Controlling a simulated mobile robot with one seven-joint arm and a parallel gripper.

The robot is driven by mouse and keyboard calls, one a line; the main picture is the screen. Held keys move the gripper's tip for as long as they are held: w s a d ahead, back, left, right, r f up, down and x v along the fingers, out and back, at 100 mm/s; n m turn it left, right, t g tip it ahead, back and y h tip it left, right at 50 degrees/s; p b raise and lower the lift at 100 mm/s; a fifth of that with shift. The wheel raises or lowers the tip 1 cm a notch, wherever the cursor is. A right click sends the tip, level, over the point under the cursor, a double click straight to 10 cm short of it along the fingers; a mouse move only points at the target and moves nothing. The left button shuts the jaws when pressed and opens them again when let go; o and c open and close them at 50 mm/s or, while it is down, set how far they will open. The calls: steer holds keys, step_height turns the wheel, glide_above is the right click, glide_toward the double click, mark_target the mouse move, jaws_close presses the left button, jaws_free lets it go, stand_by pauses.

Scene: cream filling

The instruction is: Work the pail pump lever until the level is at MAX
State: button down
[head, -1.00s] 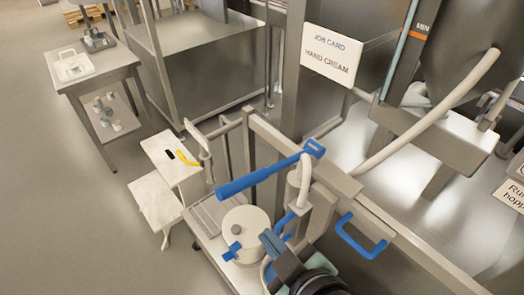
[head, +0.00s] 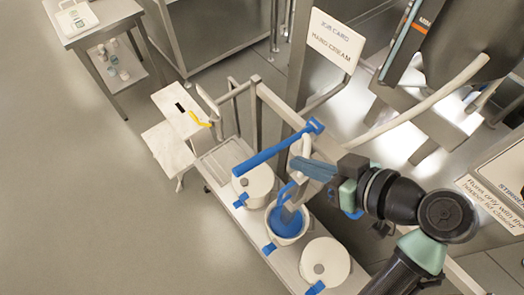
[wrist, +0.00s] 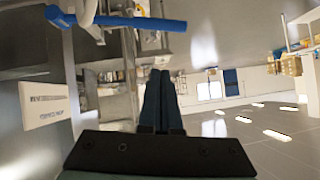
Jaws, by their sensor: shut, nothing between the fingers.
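The blue pump lever (head: 275,150) slants from its raised pivot end down to the left, over the pails. In the wrist view the lever (wrist: 140,22) crosses the upper left. The white pump spout (head: 306,147) is near its pivot. The open pail (head: 288,224) below holds something blue. My gripper (head: 294,164) is shut and empty, just below and right of the lever, apparently apart from it. Its fingers (wrist: 158,75) are together in the wrist view. A teal level gauge (head: 396,55) with an orange band stands at upper right; its MAX mark is not legible.
Lidded white pails (head: 254,183) and (head: 325,262) flank the open pail on the cart. A job card sign (head: 336,40) stands behind the lever. A hopper with a white hose (head: 425,103) is at right.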

steer(key=p, duration=0.4)
glide_above(262, 162)
steer(key=s, duration=0.2)
step_height(262, 162, down, 5)
step_height(262, 162, down, 3)
steer(key=shift+w+d+r+p, duration=0.1)
steer(key=shift+w+d+p, duration=0.05)
steer(key=shift+p, duration=0.15)
steer(key=shift+a+f, duration=0.2)
steer(key=shift+f, duration=0.6)
steer(key=shift+f, duration=0.1)
